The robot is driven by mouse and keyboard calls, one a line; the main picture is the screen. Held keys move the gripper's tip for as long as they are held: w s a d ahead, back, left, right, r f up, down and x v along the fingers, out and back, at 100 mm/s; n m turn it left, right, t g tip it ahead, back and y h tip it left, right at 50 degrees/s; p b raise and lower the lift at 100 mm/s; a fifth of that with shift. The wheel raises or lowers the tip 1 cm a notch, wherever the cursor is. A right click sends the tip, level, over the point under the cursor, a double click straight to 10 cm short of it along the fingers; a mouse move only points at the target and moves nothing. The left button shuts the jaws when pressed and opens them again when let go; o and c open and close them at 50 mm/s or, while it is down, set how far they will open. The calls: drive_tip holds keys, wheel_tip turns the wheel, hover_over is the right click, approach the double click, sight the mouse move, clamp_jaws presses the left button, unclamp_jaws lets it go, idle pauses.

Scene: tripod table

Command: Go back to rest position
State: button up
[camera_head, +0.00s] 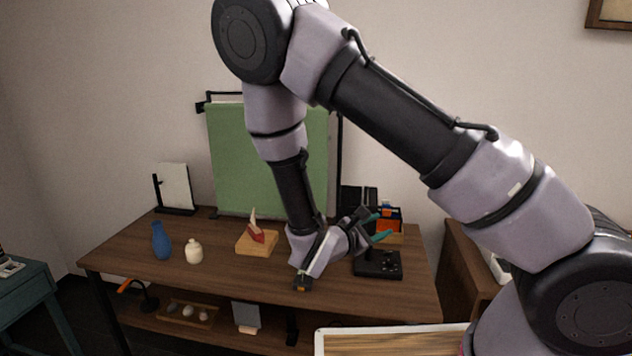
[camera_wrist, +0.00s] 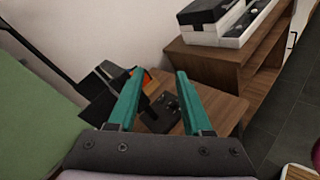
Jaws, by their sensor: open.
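My gripper (camera_head: 378,227) has teal fingers and hangs over the right part of the wooden table, pointing right. In the wrist view its two fingers (camera_wrist: 160,103) are spread apart with nothing between them. Beyond the fingertips the wrist view shows a black device (camera_wrist: 160,112) on the tabletop; it also shows in the head view (camera_head: 379,265), just below my gripper. My arm is bent above the table and hides part of the green panel and the table's right side.
The table (camera_head: 210,258) holds a blue vase (camera_head: 161,241), a cream vase (camera_head: 194,252), a wooden block with a red piece (camera_head: 257,241) and an orange-and-blue box (camera_head: 389,219). A green panel (camera_head: 232,160) stands behind. A brown cabinet (camera_wrist: 212,62) stands to the right. The table's front left is clear.

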drive_tip(key=s+d+r+m+g+y, duration=0.5)
drive_tip(key=s+d+r+m+g, duration=0.45)
drive_tip(key=m, duration=0.55)
drive_tip(key=s+r+m+t+y, duration=0.2)
drive_tip(key=r+m+y, duration=0.2)
drive_tip(key=r, duration=0.6)
drive_tip(key=s+r+m+t+y, duration=0.3)
drive_tip(key=r+m+y, duration=0.1)
drive_tip(key=r, duration=0.7)
drive_tip(key=shift+a+m+y, duration=0.25)
drive_tip(key=shift+m+y, duration=0.05)
drive_tip(key=shift+m, duration=0.5)
